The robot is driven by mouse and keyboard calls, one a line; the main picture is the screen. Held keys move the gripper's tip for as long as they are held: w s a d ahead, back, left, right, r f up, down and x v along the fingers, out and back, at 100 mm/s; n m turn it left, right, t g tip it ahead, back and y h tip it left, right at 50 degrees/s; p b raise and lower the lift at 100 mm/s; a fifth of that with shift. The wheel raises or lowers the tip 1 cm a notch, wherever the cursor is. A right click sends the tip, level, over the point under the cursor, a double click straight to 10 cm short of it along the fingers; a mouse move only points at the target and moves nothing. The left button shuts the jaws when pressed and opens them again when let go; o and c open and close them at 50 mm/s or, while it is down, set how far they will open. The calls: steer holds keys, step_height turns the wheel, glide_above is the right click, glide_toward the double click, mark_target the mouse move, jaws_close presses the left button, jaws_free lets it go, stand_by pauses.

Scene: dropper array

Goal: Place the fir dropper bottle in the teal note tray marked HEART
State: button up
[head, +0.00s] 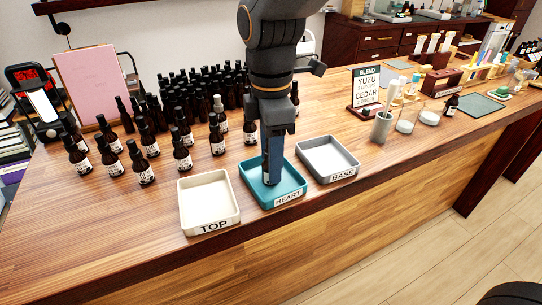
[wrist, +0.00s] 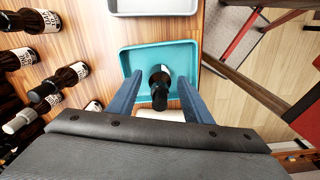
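The teal tray marked HEART (head: 290,200) sits on the wooden counter between two other trays. My gripper (head: 271,180) points down into it, its fingertips low over the tray floor. In the wrist view, a dark dropper bottle (wrist: 160,78) with a black cap stands upright inside the teal tray (wrist: 130,58). The two blue fingers of my gripper (wrist: 160,86) are on either side of the bottle with visible gaps, so the gripper is open around it. The bottle's label cannot be read, and my gripper hides the bottle in the head view.
The cream TOP tray (head: 207,203) is left of the teal one and the grey BASE tray (head: 328,160) is right. Several dark dropper bottles (head: 145,165) stand to the left and behind. A BLEND sign (head: 367,88) reads YUZU and CEDAR. The counter's front edge is close.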

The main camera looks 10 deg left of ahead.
steer(key=shift+r, duration=0.15)
step_height(320, 180, up, 12)
steer(key=shift+r+b, duration=0.1)
steer(key=shift+b, duration=0.65)
